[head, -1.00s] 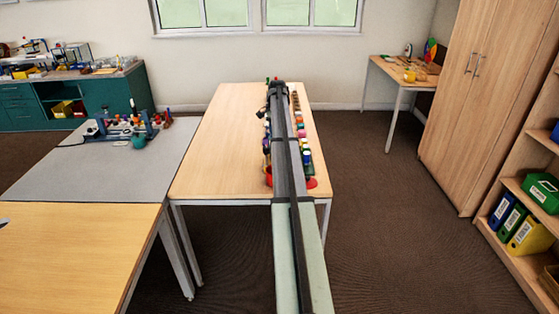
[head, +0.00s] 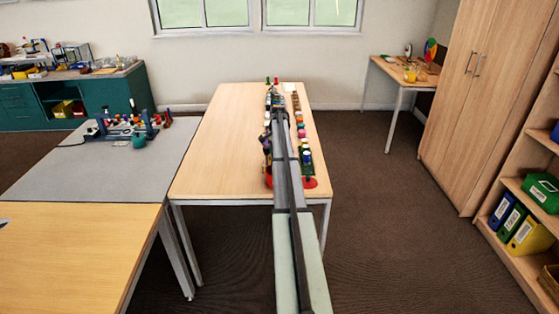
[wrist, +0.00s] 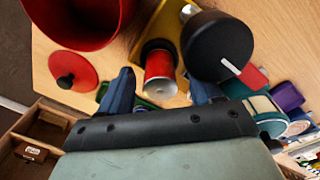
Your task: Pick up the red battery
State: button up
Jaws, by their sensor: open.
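The red battery (wrist: 160,65) is a short red cylinder with a silver end in the wrist view. It lies between and just beyond the fingertips of my gripper (wrist: 157,84). My gripper is open, with one blue finger on each side of the battery and nothing held. A yellow piece (wrist: 152,30) lies behind or under the battery; I cannot tell which. In the head view my arm reaches over the middle table, and I cannot make out the battery there.
A large black round knob-like object (wrist: 217,45) is close right of the battery. A red container (wrist: 75,22) and a red disc with a black knob (wrist: 73,70) are at left. Several colored items crowd the right. The table's left half (head: 220,140) is clear.

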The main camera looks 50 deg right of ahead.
jog(key=shift+c, duration=0.3)
grip_shut()
dwell(0.4)
jog(key=shift+r, duration=0.1)
